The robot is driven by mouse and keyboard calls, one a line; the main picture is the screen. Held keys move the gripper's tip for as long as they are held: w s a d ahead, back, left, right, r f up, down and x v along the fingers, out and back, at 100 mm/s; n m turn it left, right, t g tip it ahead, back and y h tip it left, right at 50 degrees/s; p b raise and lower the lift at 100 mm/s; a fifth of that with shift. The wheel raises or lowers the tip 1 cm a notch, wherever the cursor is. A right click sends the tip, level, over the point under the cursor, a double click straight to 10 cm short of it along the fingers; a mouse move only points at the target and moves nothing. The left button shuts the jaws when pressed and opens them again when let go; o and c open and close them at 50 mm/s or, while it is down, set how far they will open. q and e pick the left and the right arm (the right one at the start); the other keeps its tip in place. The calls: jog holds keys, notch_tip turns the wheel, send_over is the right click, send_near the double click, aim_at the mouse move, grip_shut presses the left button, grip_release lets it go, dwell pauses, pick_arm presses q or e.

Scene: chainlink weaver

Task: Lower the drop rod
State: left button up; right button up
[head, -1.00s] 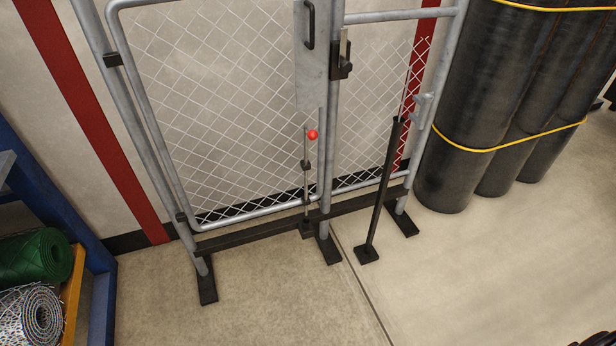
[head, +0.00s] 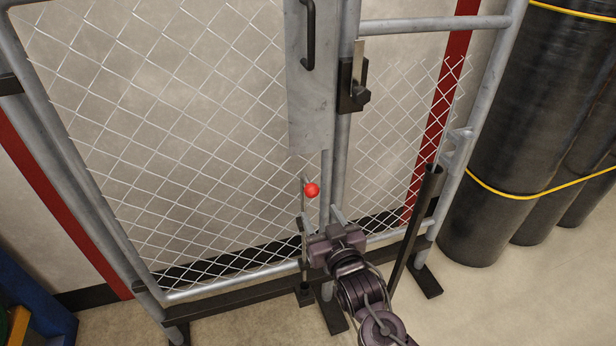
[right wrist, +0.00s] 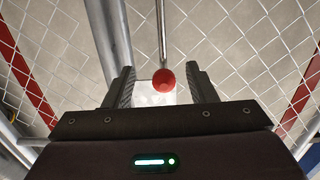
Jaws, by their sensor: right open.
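The drop rod (head: 304,210) is a thin upright rod at the free edge of the chain-link gate, with a red ball knob (head: 312,190) at its side. My right gripper (head: 322,214) is open just below the knob, its fingers pointing toward the gate. In the right wrist view the red knob (right wrist: 164,78) appears between the two open fingers (right wrist: 162,84), with the rod (right wrist: 162,35) running up behind it. I cannot tell whether either finger touches it. My gripper and wrist hide part of the lower rod area. My left gripper is not in view.
A grey plate with a black handle (head: 308,40) and a black latch (head: 354,90) sit above. A black bottom rail (head: 235,300) crosses low. A dark slanted post (head: 415,225) stands right of my wrist. Black rolls (head: 510,130) stand at the right.

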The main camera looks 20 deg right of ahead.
aim_at(309, 183)
jog(key=r, duration=0.3)
jog(key=shift+w+a+r+t, duration=0.1)
jog(key=shift+w+r+t, duration=0.05)
jog(key=shift+w+t, duration=0.25)
jog(key=w, duration=0.5)
jog(key=shift+w+a, duration=0.2)
jog(key=shift+w, duration=0.8)
grip_shut()
